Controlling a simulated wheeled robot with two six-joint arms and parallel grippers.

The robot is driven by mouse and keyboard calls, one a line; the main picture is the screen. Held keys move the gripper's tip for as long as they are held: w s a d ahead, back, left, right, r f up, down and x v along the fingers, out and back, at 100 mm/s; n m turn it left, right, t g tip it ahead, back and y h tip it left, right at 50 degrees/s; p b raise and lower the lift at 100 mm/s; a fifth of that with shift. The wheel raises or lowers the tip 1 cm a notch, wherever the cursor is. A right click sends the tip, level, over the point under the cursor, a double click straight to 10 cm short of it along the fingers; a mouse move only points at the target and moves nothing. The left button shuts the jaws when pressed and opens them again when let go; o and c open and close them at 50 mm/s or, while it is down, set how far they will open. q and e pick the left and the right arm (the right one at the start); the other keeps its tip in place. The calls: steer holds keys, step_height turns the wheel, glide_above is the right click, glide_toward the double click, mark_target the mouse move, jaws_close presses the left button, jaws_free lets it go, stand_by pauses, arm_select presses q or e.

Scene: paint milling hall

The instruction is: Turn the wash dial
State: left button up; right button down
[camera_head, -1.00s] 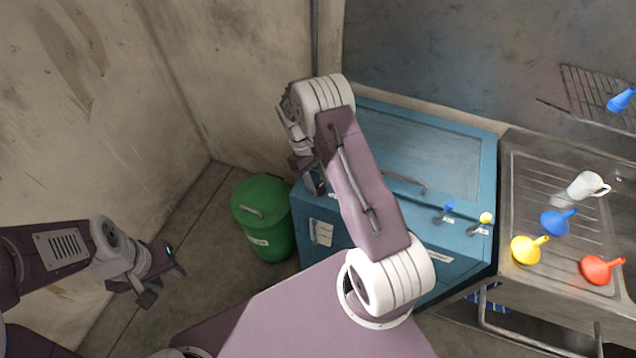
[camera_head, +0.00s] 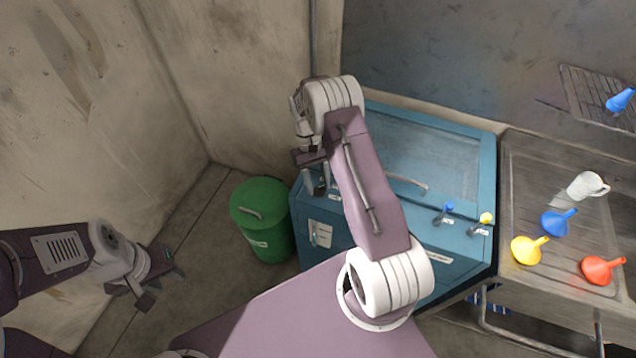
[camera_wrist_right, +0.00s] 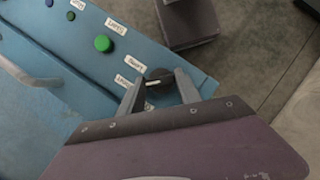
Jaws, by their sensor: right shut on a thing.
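The wash dial (camera_wrist_right: 158,79) is a dark round knob with a pale pointer line, on the blue cabinet's edge panel in the right wrist view. My right gripper (camera_wrist_right: 160,86) has its two fingers on either side of the dial and is shut on it. In the head view, my right gripper (camera_head: 318,188) points down at the left corner of the blue cabinet (camera_head: 465,268), and its arm hides part of the panel and the dial. My left gripper (camera_head: 163,287) is open and empty, above the floor at the left.
A green button (camera_wrist_right: 103,43) and small labels sit along the panel near the dial. A green bin (camera_head: 262,205) stands left of the cabinet. A blue-handled valve (camera_head: 445,212) and a yellow-handled valve (camera_head: 482,222) are at the cabinet's right.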

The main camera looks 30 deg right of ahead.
steer(key=c, duration=0.8)
jaws_free()
steer(key=shift+c, duration=0.2)
steer(key=shift+w+r, duration=0.2)
steer(key=shift+r, duration=0.05)
steer(key=b+v, duration=0.2)
steer(key=v, duration=0.6)
steer(key=shift+r, duration=0.25)
